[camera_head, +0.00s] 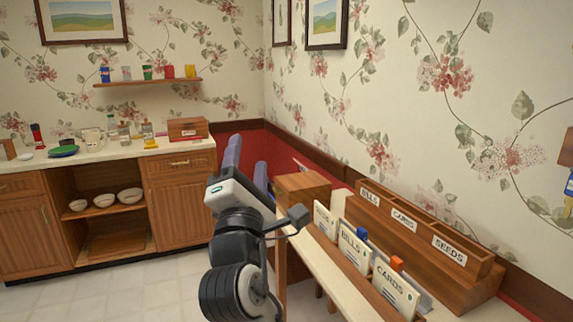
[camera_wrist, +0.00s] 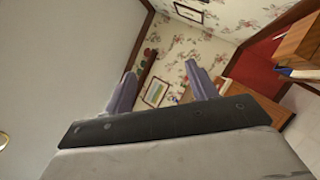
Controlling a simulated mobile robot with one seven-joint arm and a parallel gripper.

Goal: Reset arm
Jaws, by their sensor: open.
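My gripper (camera_head: 247,165) is raised in the middle of the head view, left of the narrow white side table (camera_head: 352,279). Its two purple-grey fingers point up and away. In the wrist view the fingers of my gripper (camera_wrist: 161,88) stand wide apart with nothing between them. Behind them are the papered wall and a framed picture. My gripper touches nothing that I can see. Part of the side table is hidden behind my arm.
On the side table stand a wooden sorter (camera_head: 421,238) labelled BILLS, CARDS and SEEDS, several labelled envelopes (camera_head: 394,288) and a wooden box (camera_head: 302,189). A counter (camera_head: 103,158) with bottles and dishes runs along the back left. The floor (camera_head: 130,292) at front left is clear.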

